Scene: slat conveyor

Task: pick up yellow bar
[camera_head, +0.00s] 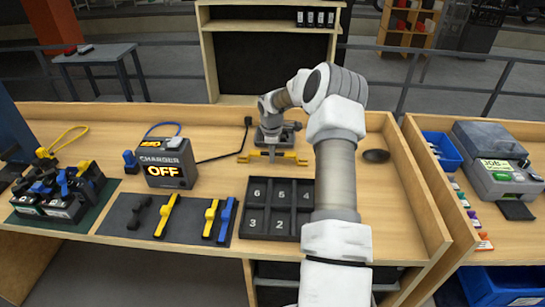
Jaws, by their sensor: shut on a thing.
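The yellow bar (289,157) lies crosswise at the back middle of the wooden bench, just in front of the arm's wrist. My gripper (272,153) reaches down over the middle of the bar and is shut on it. The fingers are small in this view and partly merge with the bar, so the exact contact is hard to see. The bar looks level and is at or close to the bench top; I cannot tell whether it touches. Part of its middle is hidden by the gripper.
A dark charger box reading OFF (166,163) stands to the left. A dark mat (190,229) holds black, yellow and blue tools. A numbered black tray (279,225) lies in front. A black dish (376,156) is right of my arm. A black cable runs left of the gripper.

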